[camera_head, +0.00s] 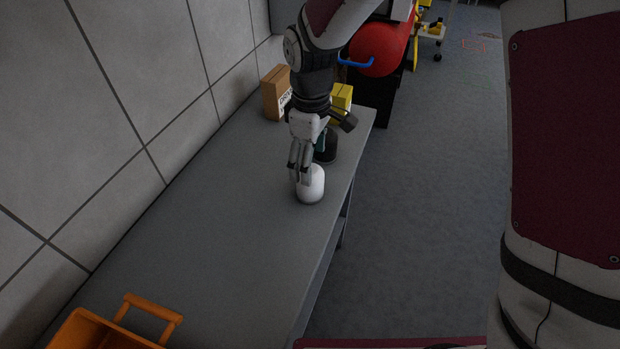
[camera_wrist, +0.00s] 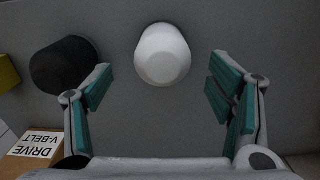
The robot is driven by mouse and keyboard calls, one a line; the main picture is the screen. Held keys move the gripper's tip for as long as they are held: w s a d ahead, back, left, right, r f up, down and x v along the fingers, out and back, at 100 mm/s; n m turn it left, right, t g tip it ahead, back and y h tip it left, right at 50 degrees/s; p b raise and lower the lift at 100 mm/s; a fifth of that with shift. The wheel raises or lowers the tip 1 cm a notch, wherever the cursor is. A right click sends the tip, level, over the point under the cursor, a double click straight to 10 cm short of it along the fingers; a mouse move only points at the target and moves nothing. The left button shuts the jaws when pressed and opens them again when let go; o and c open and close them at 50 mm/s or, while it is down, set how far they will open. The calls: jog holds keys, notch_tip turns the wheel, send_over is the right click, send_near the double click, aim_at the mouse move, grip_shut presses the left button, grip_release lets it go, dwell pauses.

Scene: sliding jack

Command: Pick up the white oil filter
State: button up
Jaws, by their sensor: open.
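The white oil filter (camera_head: 311,185) stands on the grey bench near its right edge in the head view. In the wrist view the white oil filter (camera_wrist: 162,54) lies ahead of and between the two fingers. My gripper (camera_head: 302,176) is at the filter's upper left in the head view, partly overlapping it. In the wrist view my gripper (camera_wrist: 161,82) is open with teal pads spread wide, and nothing is held. Whether a finger touches the filter cannot be told.
A black filter (camera_wrist: 63,66) stands close beside the white one, near my left finger. It shows behind my gripper in the head view (camera_head: 327,148). A cardboard box (camera_head: 274,94) and a yellow box (camera_head: 341,102) stand farther back. An orange crate (camera_head: 139,309) is at the near end. The bench (camera_head: 190,225) between is clear.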

jog(key=shift+s+f+p, duration=0.15)
jog(key=shift+f+p, duration=0.15)
jog(key=shift+f, duration=3.05)
jog(key=shift+c, duration=0.5)
jog(key=c, duration=1.4)
